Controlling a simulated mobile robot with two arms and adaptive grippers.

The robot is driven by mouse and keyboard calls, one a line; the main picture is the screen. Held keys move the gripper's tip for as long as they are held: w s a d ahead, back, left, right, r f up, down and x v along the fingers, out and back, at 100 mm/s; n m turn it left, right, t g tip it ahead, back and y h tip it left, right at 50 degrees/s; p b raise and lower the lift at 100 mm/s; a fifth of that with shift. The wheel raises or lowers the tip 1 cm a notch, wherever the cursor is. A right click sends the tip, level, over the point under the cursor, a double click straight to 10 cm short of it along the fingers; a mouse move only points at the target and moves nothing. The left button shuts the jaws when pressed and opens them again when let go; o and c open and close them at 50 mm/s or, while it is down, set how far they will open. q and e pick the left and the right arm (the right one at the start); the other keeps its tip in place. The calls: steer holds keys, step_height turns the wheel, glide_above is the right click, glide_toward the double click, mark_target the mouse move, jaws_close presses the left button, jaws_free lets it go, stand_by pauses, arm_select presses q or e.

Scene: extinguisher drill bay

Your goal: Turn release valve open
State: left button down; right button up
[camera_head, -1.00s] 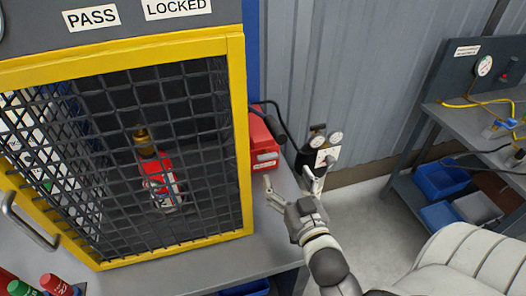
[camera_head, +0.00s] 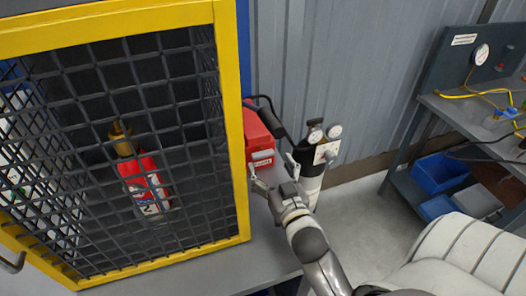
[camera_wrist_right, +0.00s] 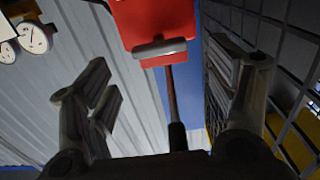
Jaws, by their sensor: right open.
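A dark gas cylinder (camera_head: 309,175) with a pale valve block (camera_head: 327,152) and two round gauges stands against the wall, behind my right gripper. Which part is the release valve I cannot tell. The gauges (camera_wrist_right: 33,38) also show at the upper left of the right wrist view. My right gripper (camera_head: 274,171) is open and empty, in front of a red box (camera_head: 258,138) and left of the cylinder. In the right wrist view the red box (camera_wrist_right: 150,18), with a pale bar on it, shows beyond and between the spread fingers. My left gripper is out of view.
A yellow-framed mesh cage (camera_head: 231,120) holding a red extinguisher (camera_head: 146,187) stands close left of my right gripper. A grey bench (camera_head: 200,270) lies below it. At right, a shelf unit (camera_head: 440,105) carries a gauge and yellow hose, with blue bins (camera_head: 437,173) below.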

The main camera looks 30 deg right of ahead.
mark_target(263, 156)
steer(key=shift+p+x, duration=0.4)
steer(key=shift+x, duration=2.75)
steer(key=c, duration=1)
steer(key=shift+n, duration=0.3)
steer(key=n+p, duration=0.1)
steer(key=n, duration=0.1)
steer(key=shift+n, duration=0.4)
steer(key=shift+a+n+p, duration=0.1)
steer(key=shift+n+p, duration=0.35)
steer(key=shift+n, duration=1.45)
